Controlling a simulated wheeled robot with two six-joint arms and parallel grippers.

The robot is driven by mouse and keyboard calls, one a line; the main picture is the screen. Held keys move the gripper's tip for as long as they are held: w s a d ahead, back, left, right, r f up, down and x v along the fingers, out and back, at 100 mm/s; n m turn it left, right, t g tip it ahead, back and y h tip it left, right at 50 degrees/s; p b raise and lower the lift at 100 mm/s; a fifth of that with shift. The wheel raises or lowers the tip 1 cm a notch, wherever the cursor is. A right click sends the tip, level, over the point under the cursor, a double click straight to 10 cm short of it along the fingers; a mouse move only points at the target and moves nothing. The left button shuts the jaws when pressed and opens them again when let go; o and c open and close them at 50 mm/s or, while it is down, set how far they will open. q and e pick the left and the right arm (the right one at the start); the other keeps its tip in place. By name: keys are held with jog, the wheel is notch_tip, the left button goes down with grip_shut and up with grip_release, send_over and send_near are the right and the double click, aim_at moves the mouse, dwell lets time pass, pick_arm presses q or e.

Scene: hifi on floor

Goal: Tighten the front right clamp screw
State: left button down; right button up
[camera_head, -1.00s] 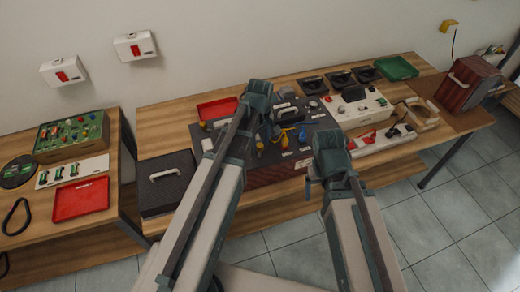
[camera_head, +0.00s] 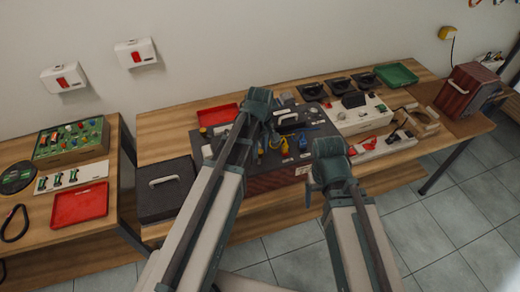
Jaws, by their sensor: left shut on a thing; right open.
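A dark board (camera_head: 300,158) with several small yellow, blue and black parts stands on the middle of the long wooden table. A yellow part (camera_head: 283,147) and a blue part (camera_head: 303,139) show on it. I cannot tell which part is the front right clamp screw. My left gripper (camera_head: 266,136) points down over the board's left middle. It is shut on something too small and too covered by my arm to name. My arms hide part of the board.
A dark case (camera_head: 166,198) stands left of the board and a red tray (camera_head: 218,114) behind it. A white box (camera_head: 372,120) and small tools (camera_head: 368,147) are to the right. A green tray (camera_head: 396,75) is at the back. Bare table lies behind the dark case.

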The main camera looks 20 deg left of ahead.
pick_arm(q)
jog(key=shift+m, duration=0.3)
jog(key=m, duration=0.4)
jog(key=shift+m, duration=0.4)
jog(key=m, duration=0.5)
jog(key=shift+m, duration=0.3)
jog(key=m, duration=1)
jog(key=shift+m, duration=0.3)
jog(key=c, duration=0.6)
grip_release()
